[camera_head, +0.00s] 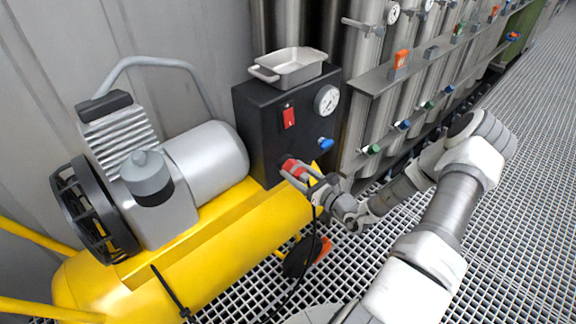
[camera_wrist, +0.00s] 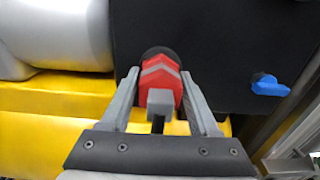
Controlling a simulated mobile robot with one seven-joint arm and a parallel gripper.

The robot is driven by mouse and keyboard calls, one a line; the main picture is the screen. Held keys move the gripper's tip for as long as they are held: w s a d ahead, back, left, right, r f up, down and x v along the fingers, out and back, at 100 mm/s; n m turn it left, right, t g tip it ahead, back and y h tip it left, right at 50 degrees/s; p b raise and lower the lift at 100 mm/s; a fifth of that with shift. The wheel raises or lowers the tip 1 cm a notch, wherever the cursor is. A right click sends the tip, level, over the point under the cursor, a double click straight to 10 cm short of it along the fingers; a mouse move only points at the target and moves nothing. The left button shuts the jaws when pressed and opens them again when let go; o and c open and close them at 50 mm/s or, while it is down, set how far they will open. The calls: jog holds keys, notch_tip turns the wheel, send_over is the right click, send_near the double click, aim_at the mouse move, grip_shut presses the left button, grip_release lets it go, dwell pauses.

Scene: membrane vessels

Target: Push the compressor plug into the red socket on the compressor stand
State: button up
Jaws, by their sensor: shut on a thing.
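The compressor plug (camera_wrist: 160,80) has a red body with grey chevrons and a grey block at its near end. It sits between the fingertips of my gripper (camera_wrist: 159,72), which is shut on it. In the head view my gripper (camera_head: 300,180) reaches the lower front of the black compressor stand (camera_head: 262,130), where red (camera_head: 292,166) shows at the fingertips. A dark round rim (camera_wrist: 154,52) shows just behind the plug in the wrist view. The plug largely hides the socket, so I cannot tell how far it is inserted.
The yellow compressor tank (camera_head: 215,255) lies left of and below my gripper. A blue valve handle (camera_head: 326,142) is right of the socket area. A metal tray (camera_head: 290,66) sits on the stand. A black cable (camera_head: 314,225) hangs below my gripper near an orange-and-black object (camera_head: 322,250).

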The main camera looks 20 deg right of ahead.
aim_at(307, 180)
grip_shut()
jog(key=shift+p+v, duration=0.9)
jog(key=shift+v, duration=2.1)
jog(key=shift+r, duration=0.1)
